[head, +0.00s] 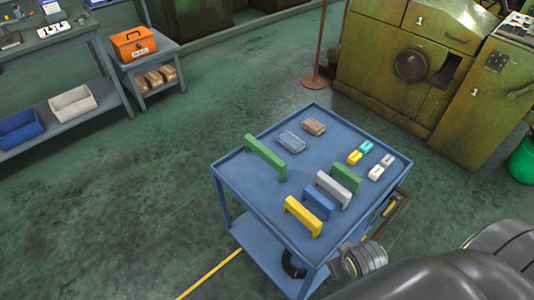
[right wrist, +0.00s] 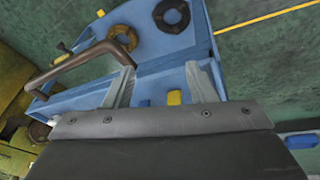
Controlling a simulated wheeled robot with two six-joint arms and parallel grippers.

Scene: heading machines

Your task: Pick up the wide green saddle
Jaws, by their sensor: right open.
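A long green saddle (head: 265,157) stands on the left part of the blue cart's top (head: 240,175). A second, shorter-looking green saddle (head: 345,177) stands at the head of a row with a grey (head: 333,188), a blue (head: 318,204) and a yellow saddle (head: 303,216). My right arm comes in at the lower right of the head view, by the cart's near right corner. My right gripper (right wrist: 160,78) is open in the right wrist view, beside the cart, with no saddle seen between its fingers. My left gripper is not in view.
Small yellow (head: 354,158), teal (head: 366,147) and white pieces (head: 376,172) lie on the cart's right side. A blue-grey block (head: 290,141) and a brown block (head: 314,127) lie at the back. Dark rings (right wrist: 172,14) and a brown handle (right wrist: 108,48) show in the wrist view.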

